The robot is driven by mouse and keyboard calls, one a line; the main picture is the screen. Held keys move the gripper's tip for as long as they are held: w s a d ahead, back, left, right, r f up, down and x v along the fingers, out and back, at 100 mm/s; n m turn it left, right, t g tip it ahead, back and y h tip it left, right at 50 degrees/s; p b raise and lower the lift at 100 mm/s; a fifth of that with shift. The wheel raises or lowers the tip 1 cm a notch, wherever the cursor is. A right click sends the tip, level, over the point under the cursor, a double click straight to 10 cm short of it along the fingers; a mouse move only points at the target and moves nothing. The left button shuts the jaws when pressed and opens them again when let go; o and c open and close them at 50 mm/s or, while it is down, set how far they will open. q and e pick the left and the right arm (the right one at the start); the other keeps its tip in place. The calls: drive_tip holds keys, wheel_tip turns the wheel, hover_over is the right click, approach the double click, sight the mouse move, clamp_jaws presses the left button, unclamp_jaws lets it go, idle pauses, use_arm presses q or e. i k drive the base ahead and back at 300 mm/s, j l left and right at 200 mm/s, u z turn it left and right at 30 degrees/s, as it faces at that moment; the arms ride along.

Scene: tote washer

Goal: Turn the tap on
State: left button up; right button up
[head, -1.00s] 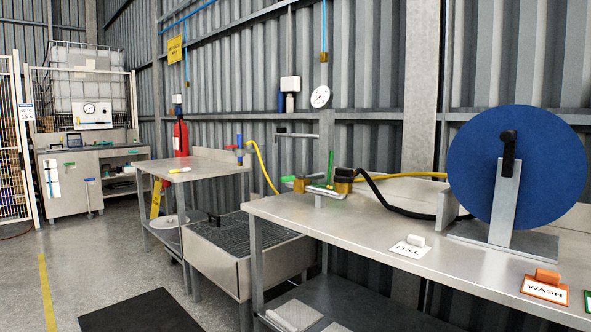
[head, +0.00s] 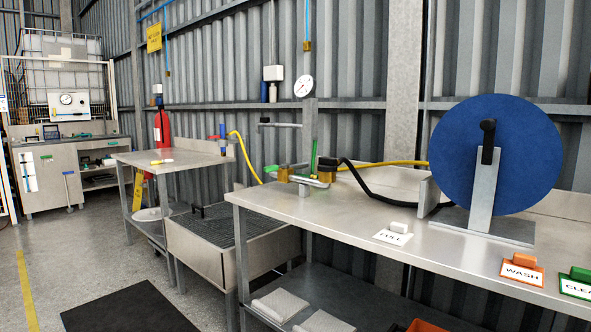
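A tap assembly sits at the far left end of the long steel bench. It has a brass body (head: 326,171) with a black fitting, a thin upright green lever (head: 314,157), and a short steel pipe (head: 309,181) lying across its front. A second brass piece with a green handle (head: 271,169) is just left of it. I cannot tell which green handle works the tap, and no water shows. Neither of my grippers is in view.
The long bench (head: 330,210) carries a blue hose reel (head: 510,150), a FULL sign (head: 393,236) and an orange WASH sign (head: 522,270). A grated basin (head: 210,262) stands left of it. Black and yellow hoses run behind the tap. Open floor lies at left, with a dark mat (head: 130,308).

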sight(267, 169)
drive_tip(key=i+j+z, duration=0.2)
drive_tip(key=z, duration=0.25)
drive_tip(key=i+j+z, duration=0.15)
drive_tip(key=j+z, duration=0.35)
drive_tip(key=l, duration=0.1)
